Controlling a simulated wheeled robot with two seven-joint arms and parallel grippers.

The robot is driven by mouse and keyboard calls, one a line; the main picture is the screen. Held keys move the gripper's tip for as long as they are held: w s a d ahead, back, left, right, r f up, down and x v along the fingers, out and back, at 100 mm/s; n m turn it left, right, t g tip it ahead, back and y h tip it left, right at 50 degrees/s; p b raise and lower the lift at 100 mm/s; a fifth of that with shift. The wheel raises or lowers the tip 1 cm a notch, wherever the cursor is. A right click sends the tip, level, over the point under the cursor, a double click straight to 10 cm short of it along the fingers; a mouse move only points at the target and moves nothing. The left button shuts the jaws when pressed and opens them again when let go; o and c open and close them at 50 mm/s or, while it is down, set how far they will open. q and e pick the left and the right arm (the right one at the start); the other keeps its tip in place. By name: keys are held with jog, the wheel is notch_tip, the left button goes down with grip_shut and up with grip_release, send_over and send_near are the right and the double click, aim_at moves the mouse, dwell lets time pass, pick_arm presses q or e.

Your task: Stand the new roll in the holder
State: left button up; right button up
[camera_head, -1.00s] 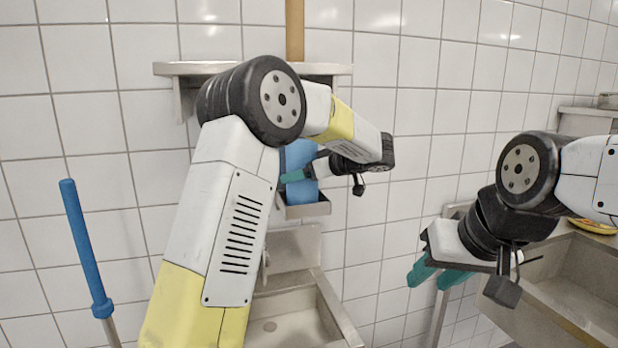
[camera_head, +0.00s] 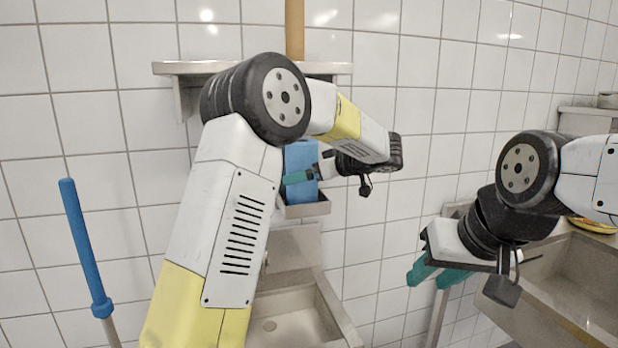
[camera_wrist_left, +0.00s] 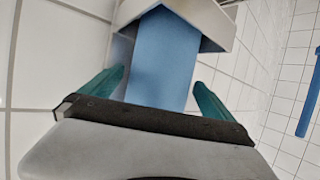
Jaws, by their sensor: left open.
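The blue roll (camera_head: 301,165) stands upright in the small metal holder (camera_head: 306,210) on the tiled wall. In the left wrist view the roll (camera_wrist_left: 163,60) has its end inside the holder's walls (camera_wrist_left: 213,18). My left gripper (camera_head: 298,179) is at the roll, partly in front of it. In the wrist view the left gripper (camera_wrist_left: 160,82) is open, with one teal finger on each side of the roll and gaps showing. My right gripper (camera_head: 428,277) is at the right, well apart from the roll, with its teal fingers spread and nothing between them.
A wall shelf (camera_head: 185,70) is above the holder, partly behind my left arm. A sink (camera_head: 290,315) is below. A blue-handled pole (camera_head: 85,245) stands at the left. A metal basin (camera_head: 575,285) is at the right, under my right arm, with a yellow item (camera_head: 592,226) beside it.

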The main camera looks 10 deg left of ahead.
pick_arm(q)
jog(key=v, duration=0.9)
jog(key=s+a+f+m+g+h, duration=0.2)
jog(key=s+a+m+h, duration=0.1)
jog(key=s+a, duration=0.4)
jog(key=s+a+f+m+g+h, duration=0.25)
jog(key=s+a, duration=0.35)
jog(key=s, duration=0.3)
jog(key=s+f+m+t+h, duration=0.1)
jog(key=s+m+h, duration=0.2)
jog(key=s, duration=0.4)
jog(key=s+d+f+m+t+h, duration=0.1)
jog(key=s+f+m+h, duration=0.1)
jog(key=s, duration=0.5)
jog(key=shift+s+d+f+m+t+h, duration=0.2)
jog(key=shift+s+f+m+t+h, duration=0.2)
jog(key=shift+h, duration=0.95)
